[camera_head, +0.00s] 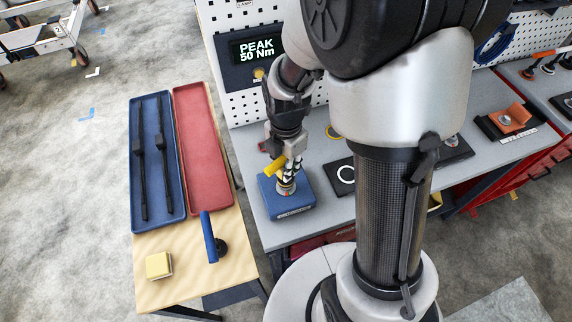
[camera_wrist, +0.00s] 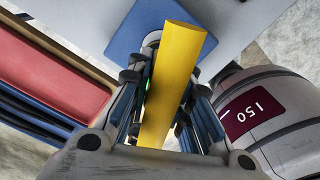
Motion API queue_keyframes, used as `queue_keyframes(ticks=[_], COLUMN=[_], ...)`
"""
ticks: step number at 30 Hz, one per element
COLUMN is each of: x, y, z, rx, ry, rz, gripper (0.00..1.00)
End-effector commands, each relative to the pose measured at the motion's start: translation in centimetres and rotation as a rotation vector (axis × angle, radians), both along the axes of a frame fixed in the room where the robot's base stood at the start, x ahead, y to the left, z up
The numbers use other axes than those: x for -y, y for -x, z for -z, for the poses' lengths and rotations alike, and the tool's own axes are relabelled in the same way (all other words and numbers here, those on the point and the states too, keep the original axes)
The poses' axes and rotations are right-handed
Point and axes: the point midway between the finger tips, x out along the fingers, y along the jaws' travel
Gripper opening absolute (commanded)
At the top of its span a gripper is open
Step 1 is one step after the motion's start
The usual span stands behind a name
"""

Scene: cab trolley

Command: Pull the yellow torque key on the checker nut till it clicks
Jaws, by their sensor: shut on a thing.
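The yellow torque key (camera_head: 275,167) is at the checker nut on the blue checker block (camera_head: 305,203), near the left end of the grey bench. My gripper (camera_head: 289,166) is above the block, shut on the key. In the wrist view the yellow key (camera_wrist: 178,85) runs between the two fingers of my gripper (camera_wrist: 163,115). The blue block (camera_wrist: 128,38) shows behind it, and the nut is mostly hidden there. In the head view a metal nut or socket (camera_head: 286,187) shows on top of the block. A display (camera_head: 257,49) behind reads "PEAK 50 Nm".
A wooden side table (camera_head: 190,262) stands left of the bench, with a blue tray (camera_head: 136,120) holding two black tools, a red tray (camera_head: 203,150), a blue-handled tool (camera_head: 209,238) and a yellow block (camera_head: 159,265). A white pegboard (camera_head: 228,107) rises behind my gripper.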

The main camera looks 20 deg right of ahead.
Motion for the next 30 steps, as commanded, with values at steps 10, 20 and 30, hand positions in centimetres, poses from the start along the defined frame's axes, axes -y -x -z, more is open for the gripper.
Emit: queue_keyframes(ticks=[10, 20, 30], x=[0.0, 0.0, 0.0], y=[-0.1, -0.1, 0.0], z=[-2.3, -4.3, -4.5], rx=[0.002, 0.002, 0.001], ry=[0.0, 0.0, 0.0], rz=[-0.001, -0.001, -0.001], gripper=[0.0, 0.0, 0.0])
